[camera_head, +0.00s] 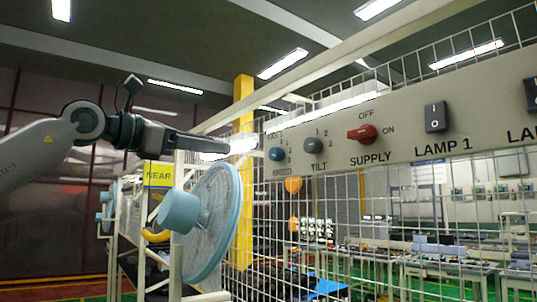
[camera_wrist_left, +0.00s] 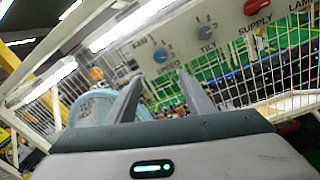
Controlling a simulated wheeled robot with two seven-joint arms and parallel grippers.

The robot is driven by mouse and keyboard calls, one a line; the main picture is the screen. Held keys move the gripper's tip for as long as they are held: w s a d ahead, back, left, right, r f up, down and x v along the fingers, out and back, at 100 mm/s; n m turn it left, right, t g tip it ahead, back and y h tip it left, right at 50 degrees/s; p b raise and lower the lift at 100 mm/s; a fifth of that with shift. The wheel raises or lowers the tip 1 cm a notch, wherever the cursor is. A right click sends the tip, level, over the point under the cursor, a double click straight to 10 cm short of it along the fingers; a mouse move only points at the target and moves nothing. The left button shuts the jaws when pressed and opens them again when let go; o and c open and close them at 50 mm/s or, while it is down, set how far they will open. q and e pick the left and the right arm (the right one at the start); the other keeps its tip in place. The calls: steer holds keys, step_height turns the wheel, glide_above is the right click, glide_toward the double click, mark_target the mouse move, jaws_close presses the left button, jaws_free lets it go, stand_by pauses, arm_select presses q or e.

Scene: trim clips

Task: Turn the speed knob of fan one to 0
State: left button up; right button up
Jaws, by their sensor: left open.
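The speed knob of fan one (camera_head: 277,154) is a small blue knob at the left end of the grey panel (camera_head: 420,112). Numbers stand around it, but its setting is too small to read. It also shows in the left wrist view as a blue knob (camera_wrist_left: 160,55), above and beyond the fingertips. My left gripper (camera_head: 222,144) points at the panel from the left, apart from the knob. In the left wrist view its two fingers (camera_wrist_left: 160,88) are spread with nothing between them. My right gripper is not in view.
A grey tilt knob (camera_head: 313,145) sits right of the blue knob, then a red supply switch (camera_head: 362,133) and a black lamp switch (camera_head: 436,117). A blue fan (camera_head: 208,220) stands below my left gripper. Wire mesh (camera_head: 330,215) runs beneath the panel.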

mark_target(272, 154)
arm_select(q)
steer(key=p+x, duration=0.9)
steer(key=x, duration=0.7)
steer(key=shift+r, duration=0.1)
steer(key=shift+w+d, duration=0.4)
steer(key=c, duration=1)
